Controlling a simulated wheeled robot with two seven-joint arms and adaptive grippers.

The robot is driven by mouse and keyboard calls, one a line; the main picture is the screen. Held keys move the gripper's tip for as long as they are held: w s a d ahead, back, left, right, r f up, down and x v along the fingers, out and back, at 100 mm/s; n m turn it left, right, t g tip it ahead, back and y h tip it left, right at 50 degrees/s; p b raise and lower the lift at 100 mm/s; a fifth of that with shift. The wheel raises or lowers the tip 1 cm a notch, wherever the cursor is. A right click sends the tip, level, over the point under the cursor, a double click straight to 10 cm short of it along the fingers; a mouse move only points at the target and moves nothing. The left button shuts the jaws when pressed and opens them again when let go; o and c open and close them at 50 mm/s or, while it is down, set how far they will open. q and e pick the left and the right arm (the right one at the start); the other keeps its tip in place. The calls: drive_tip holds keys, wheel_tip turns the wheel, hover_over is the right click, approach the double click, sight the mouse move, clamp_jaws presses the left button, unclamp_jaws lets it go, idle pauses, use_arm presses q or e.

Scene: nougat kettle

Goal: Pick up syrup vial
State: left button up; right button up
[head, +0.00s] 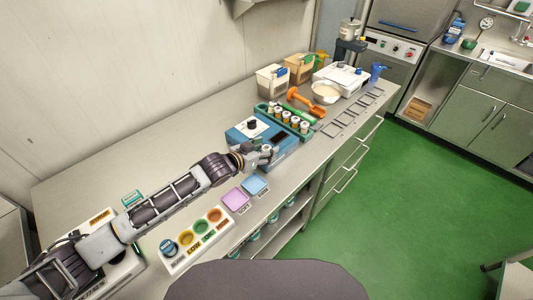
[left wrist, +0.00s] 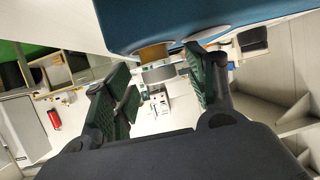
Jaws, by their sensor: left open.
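My left gripper (head: 264,154) is at the near front side of a blue machine (head: 248,130) with a dark knob on top. In the left wrist view its two green-padded fingers (left wrist: 160,88) are apart, with nothing clasped. A small round thing with an amber band and a grey band (left wrist: 155,60), possibly the syrup vial, shows just beyond and between the fingertips, against the blue body (left wrist: 190,20). I cannot tell whether the fingers touch it. Several white-capped vials (head: 287,117) stand in a green rack (head: 307,130) behind the machine. My right gripper is not in view.
A pink pad (head: 235,200) and a blue pad (head: 255,186) lie nearer on the counter. A white tray with coloured round cups (head: 202,227) is at the front. An orange scoop (head: 301,98) and a white bowl (head: 325,93) are farther back. Bare counter (head: 120,165) lies along the wall.

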sight(264, 149)
use_arm(q)
drive_tip(key=c, duration=1.2)
wheel_tip(264, 149, up, 10)
drive_tip(key=shift+b, duration=0.3)
idle(0.5)
